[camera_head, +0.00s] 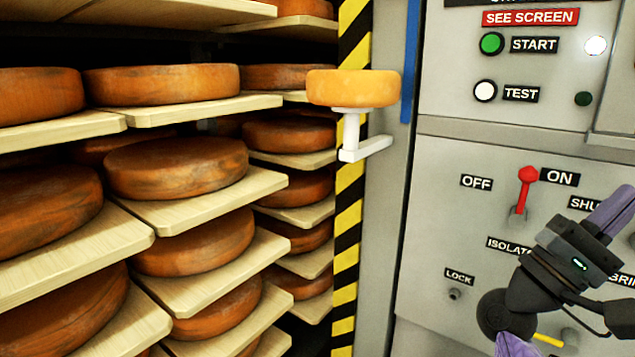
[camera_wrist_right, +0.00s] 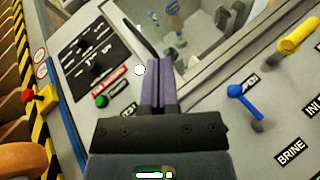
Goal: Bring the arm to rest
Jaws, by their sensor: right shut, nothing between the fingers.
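My right gripper (camera_head: 612,210) is at the right of the head view, in front of the grey control panel (camera_head: 465,230). Its purple fingers point up and right, and they are shut with nothing between them. In the right wrist view the shut fingers (camera_wrist_right: 162,78) point up the panel. The green button (camera_wrist_right: 101,101) shows left of the fingers, apart from them. My left gripper is not in view.
Shelves of brown cheese wheels (camera_head: 175,165) fill the left. A yellow wheel (camera_head: 353,88) sits on a white bracket (camera_head: 365,149). The red lever (camera_head: 525,185) stands up left of my right gripper. A blue lever (camera_wrist_right: 247,100) and yellow handle (camera_wrist_right: 298,35) lie right of the fingers.

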